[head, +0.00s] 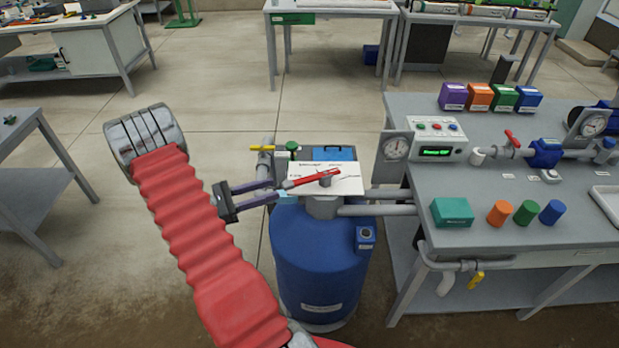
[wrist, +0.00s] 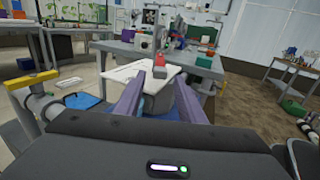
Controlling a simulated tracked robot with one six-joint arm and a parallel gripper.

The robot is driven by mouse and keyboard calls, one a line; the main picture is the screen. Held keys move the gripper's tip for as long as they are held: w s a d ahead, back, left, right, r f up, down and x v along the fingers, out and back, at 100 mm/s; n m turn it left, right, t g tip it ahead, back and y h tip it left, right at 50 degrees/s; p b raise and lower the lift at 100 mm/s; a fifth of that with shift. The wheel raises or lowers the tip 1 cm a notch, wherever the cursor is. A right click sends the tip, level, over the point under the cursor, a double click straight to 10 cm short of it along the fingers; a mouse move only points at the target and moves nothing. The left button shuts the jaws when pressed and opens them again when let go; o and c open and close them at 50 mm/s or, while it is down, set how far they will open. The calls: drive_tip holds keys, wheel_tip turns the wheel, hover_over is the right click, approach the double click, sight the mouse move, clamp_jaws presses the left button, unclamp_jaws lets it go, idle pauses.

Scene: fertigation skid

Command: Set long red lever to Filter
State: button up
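The long red lever (head: 312,179) sits on a white label plate (head: 347,184) on top of the blue filter tank (head: 318,255). Its free end points left, toward my gripper. The plate's printed words are too small to read. My gripper (head: 277,189) reaches in from the left with its two purple fingers apart. Its fingertips are at the lever's free end. In the wrist view, the red lever (wrist: 160,68) shows end-on between the far ends of the fingers. I cannot tell whether they touch it.
A yellow-handled valve (head: 262,148) and a green knob (head: 292,147) stand behind the plate. Grey pipes run from the tank head toward the workbench (head: 480,230) at right, which holds gauges and coloured boxes. Open floor lies left of the tank.

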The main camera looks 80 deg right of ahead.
sight(309, 177)
drive_tip(key=shift+s, duration=0.1)
drive_tip(key=x, duration=1.3)
drive_tip(key=shift+s+d, duration=0.25)
drive_tip(key=c, duration=0.9)
clamp_jaws()
drive_tip(key=shift+d, duration=0.1)
